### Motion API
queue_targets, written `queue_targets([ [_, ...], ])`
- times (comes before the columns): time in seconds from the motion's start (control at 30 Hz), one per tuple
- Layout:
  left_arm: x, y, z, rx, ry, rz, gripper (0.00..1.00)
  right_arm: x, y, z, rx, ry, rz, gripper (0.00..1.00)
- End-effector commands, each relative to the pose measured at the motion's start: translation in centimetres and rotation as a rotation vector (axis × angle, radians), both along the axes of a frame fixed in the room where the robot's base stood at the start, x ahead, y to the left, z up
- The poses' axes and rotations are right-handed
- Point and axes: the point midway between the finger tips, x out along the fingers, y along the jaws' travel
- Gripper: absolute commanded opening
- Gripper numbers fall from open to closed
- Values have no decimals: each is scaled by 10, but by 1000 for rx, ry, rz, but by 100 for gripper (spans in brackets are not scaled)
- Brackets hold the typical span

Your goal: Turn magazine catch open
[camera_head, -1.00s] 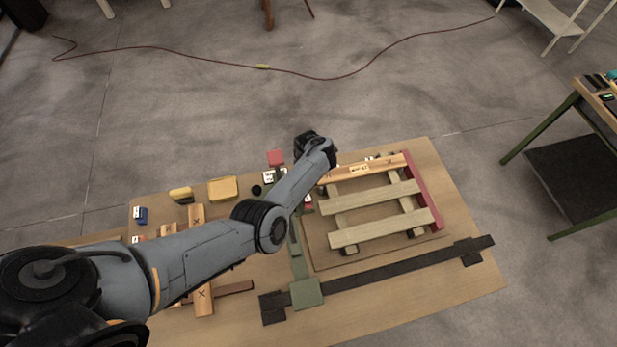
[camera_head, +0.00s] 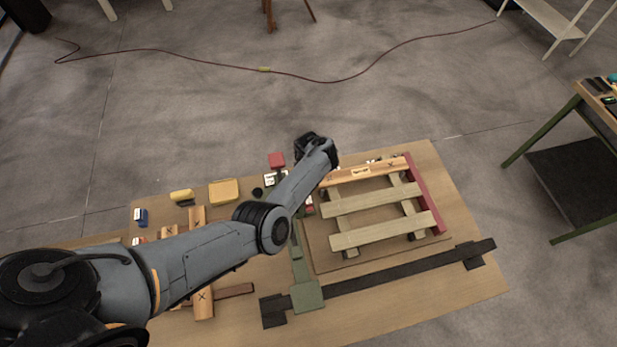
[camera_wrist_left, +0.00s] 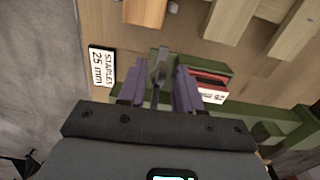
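In the left wrist view my left gripper (camera_wrist_left: 158,88) has its two purple fingers apart. A thin grey upright lever (camera_wrist_left: 159,65), which looks like the magazine catch, stands between them, with gaps visible on both sides. Behind it is a green magazine (camera_wrist_left: 222,69) with a red pack and a white label reading 25 mm beside the right finger. In the head view my left arm reaches over the table's far side; its wrist hides the fingers and catch. My right gripper is not in view.
A wooden slatted pallet (camera_head: 375,205) lies on the table to the right of my arm. A white "STAPLES 25 mm" card (camera_wrist_left: 102,67) lies left of the gripper. A dark rail (camera_head: 400,275) crosses the table's near side, and a yellow block (camera_head: 223,192) sits at the back left.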

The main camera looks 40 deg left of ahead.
Motion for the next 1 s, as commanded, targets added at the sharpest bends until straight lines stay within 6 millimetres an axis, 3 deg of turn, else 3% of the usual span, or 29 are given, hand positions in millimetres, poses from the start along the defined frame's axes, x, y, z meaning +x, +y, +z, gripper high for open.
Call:
queue_targets([
  [0.27, 1, 0, 9, 2, -1, -3, 34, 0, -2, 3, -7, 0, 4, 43],
  [0.8, 1, 0, 93, 1, -2, 1, 34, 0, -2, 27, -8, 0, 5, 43],
  [1.0, 0, 0, 106, 0, 0, 1, 34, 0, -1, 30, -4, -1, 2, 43],
])
